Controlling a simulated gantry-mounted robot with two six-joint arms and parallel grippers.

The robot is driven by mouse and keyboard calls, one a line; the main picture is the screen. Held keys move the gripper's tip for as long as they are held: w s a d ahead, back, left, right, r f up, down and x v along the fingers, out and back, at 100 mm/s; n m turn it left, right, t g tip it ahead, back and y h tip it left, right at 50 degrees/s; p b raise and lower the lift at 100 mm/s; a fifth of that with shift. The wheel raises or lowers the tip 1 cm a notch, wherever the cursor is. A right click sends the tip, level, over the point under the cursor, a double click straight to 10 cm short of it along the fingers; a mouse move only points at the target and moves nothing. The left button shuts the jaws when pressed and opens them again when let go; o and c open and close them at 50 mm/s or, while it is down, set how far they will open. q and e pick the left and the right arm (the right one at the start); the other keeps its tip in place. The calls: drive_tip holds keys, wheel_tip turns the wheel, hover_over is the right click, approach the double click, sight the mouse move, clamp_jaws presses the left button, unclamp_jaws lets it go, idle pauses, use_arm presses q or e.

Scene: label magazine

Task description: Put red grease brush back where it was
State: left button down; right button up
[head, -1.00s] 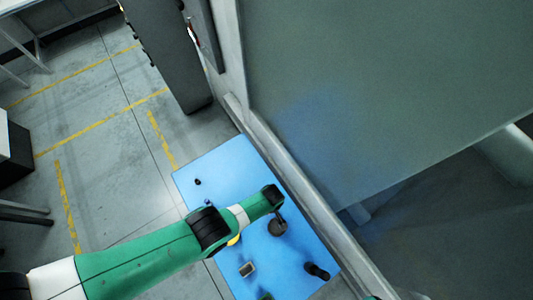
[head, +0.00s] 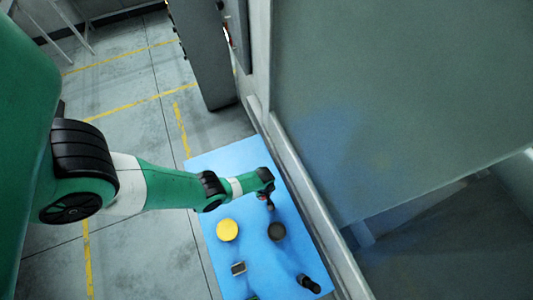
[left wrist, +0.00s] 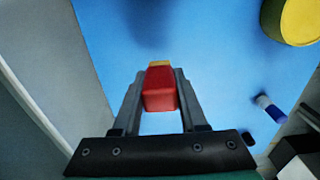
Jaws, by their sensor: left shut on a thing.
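The red grease brush (left wrist: 160,88) shows between my left gripper's two fingers in the left wrist view, its red handle toward me and a tan end beyond it. My left gripper (head: 269,203) is shut on it. In the head view the gripper is over the blue table top, on the far side of a dark round item. A large dark shape, likely a shadow, lies on the blue surface beyond the brush in the wrist view. My right gripper is not in view.
On the blue table top (head: 232,157) are a yellow-topped round container (head: 228,230), a dark round item (head: 277,231), a small grey box (head: 238,268) and a black cylinder (head: 308,283). A blue-and-white item (left wrist: 268,107) lies at right in the wrist view. A grey wall borders the table's right side.

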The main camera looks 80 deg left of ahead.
use_arm(q)
drive_tip(key=f+b, duration=0.2)
drive_tip(key=a+f+b, duration=0.1)
drive_tip(key=f+b, duration=0.1)
drive_tip(key=shift+d+f, duration=0.15)
drive_tip(key=shift+r, duration=0.2)
drive_tip(key=shift+f, duration=0.1)
drive_tip(key=c, duration=0.9)
unclamp_jaws()
drive_tip(key=o, duration=0.5)
drive_tip(key=shift+c, duration=0.2)
